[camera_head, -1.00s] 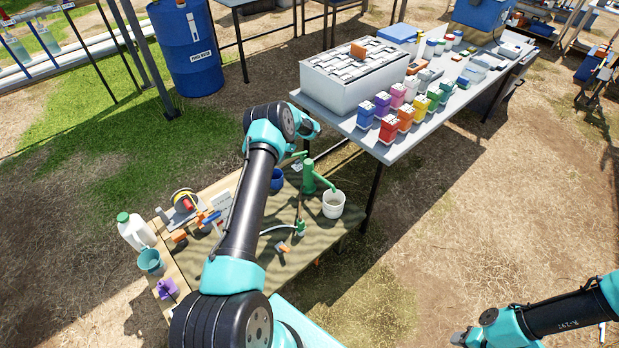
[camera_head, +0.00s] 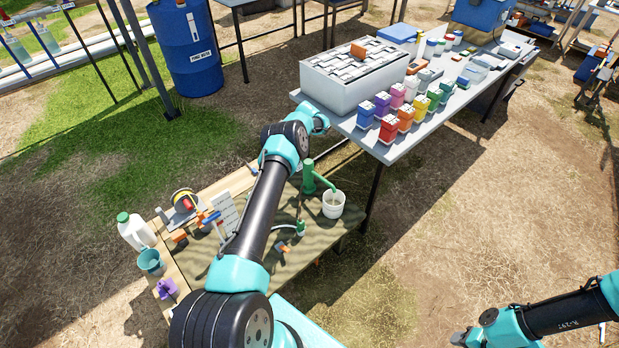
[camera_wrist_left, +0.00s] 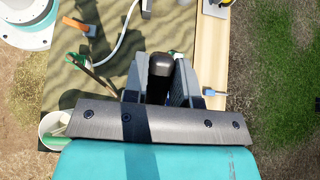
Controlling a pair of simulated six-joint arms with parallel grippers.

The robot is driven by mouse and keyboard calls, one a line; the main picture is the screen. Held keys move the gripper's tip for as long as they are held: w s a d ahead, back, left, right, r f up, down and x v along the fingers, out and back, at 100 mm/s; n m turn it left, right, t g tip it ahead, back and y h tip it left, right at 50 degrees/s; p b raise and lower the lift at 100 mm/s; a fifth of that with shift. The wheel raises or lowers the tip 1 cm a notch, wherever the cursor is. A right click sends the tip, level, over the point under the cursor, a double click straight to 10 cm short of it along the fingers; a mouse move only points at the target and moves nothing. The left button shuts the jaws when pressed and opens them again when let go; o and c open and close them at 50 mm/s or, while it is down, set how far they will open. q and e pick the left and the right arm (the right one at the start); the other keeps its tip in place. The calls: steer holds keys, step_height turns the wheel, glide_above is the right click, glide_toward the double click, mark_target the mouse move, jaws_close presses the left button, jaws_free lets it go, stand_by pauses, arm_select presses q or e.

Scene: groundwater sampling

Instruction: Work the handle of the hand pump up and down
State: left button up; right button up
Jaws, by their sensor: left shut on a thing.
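The green hand pump (camera_head: 309,178) stands on the low table, its spout over a white bucket (camera_head: 332,204). The spout and bucket (camera_wrist_left: 53,128) also show at the lower left of the left wrist view. In that view my left gripper (camera_wrist_left: 160,72) is shut on the dark grip of the pump handle (camera_wrist_left: 160,64). In the head view my left arm hides this gripper and the handle. My right gripper (camera_head: 461,337) is at the bottom edge of the head view, over bare ground and far from the pump; its jaws are too small to read.
The low table (camera_head: 190,270) also holds a reel (camera_head: 185,202), white jug (camera_head: 135,230), teal cup (camera_head: 150,261) and an orange-handled tool (camera_head: 283,247). A grey table (camera_head: 402,150) with a large tray and coloured bottles stands behind. A blue drum (camera_head: 186,50) is at the back left.

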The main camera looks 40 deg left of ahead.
arm_select(q)
steer(key=shift+s+a+f+t, duration=0.1)
steer(key=shift+s+f+t, duration=0.25)
steer(key=shift+f, duration=0.15)
steer(key=shift+s+a+f+t, duration=0.1)
steer(key=shift+s+f+t, duration=0.1)
steer(key=shift+f+t, duration=0.2)
steer(key=s+f+t+h, duration=0.1)
steer(key=s+f+t, duration=0.2)
steer(key=f+t, duration=0.2)
steer(key=shift+a+f+h, duration=0.25)
steer(key=shift+f+h, duration=0.05)
steer(key=shift+f, duration=1.1)
steer(key=o, duration=0.9)
steer(key=shift+s, duration=0.1)
steer(key=shift+t, duration=0.25)
steer(key=shift+r, duration=0.1)
steer(key=v, duration=1.7)
steer(key=shift+r, duration=0.15)
